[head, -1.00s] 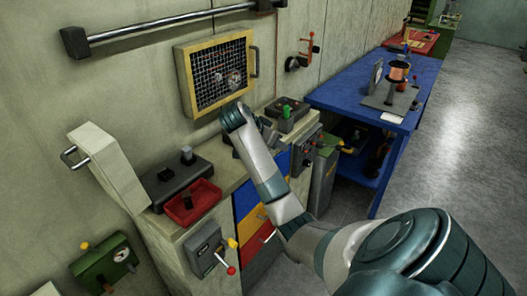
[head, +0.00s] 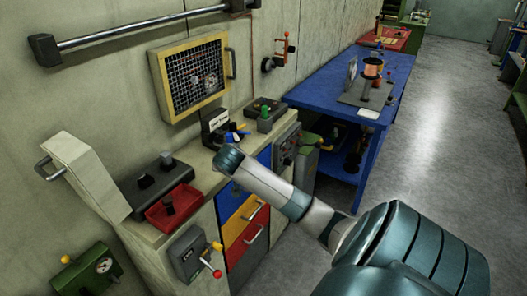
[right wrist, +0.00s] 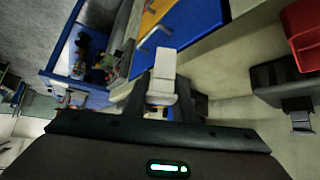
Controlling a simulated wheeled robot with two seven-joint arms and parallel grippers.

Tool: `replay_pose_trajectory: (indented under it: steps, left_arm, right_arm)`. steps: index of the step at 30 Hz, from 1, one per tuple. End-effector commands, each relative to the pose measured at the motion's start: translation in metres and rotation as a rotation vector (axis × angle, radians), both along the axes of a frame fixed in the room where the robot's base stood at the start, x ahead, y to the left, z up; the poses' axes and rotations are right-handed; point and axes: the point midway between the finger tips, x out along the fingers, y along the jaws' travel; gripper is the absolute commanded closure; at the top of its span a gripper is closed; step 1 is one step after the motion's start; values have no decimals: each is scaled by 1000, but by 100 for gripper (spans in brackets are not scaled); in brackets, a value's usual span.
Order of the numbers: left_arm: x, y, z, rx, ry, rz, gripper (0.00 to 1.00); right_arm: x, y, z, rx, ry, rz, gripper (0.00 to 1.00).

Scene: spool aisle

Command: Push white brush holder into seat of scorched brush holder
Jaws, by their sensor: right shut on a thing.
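The white brush holder (right wrist: 163,75) is a pale block in the right wrist view. My right gripper (right wrist: 160,103) is shut on it, with the block sticking out past the dark fingers. In the head view my right arm ends in front of the bench, above the drawers, and hides its own gripper and the holder. A dark piece (head: 168,205) lies in the red tray (head: 152,222); I cannot tell whether it is the scorched brush holder. A black box with upright posts (head: 150,185) stands beside the tray. I cannot make out which part is the seat. My left gripper is not in view.
A black device with a white label (head: 215,125) stands at the back of the bench. A box with a green knob (head: 265,113) is right of it. A mesh panel (head: 190,80) hangs above. A blue table (head: 335,95) stands further right.

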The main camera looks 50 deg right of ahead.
Motion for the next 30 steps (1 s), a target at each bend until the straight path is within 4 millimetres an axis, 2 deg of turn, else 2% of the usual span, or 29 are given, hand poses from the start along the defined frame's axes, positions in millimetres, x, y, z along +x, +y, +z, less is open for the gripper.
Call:
replay_pose_trajectory:
  steps: [1, 6, 9, 14, 18, 22, 25, 30]
  left_arm:
    - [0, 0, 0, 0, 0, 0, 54]
    - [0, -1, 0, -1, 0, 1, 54]
    - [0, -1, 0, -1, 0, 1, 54]
    - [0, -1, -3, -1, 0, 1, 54]
    - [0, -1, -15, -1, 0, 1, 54]
    - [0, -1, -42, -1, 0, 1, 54]
    - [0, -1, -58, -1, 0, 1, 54]
    - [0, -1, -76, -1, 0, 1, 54]
  right_arm:
    - [8, 28, 2, 5, -4, 70, 98]
    - [27, 117, 20, 14, -5, 289, 98]
    - [31, 168, 37, 16, -8, 408, 98]
    - [25, 245, 61, 18, -8, 583, 98]
    - [10, 304, 73, 18, -9, 725, 98]
    - [-10, 349, 65, 12, -8, 844, 98]
    - [-20, 366, 58, 8, -7, 892, 98]
    - [-31, 382, 47, 3, -4, 939, 98]
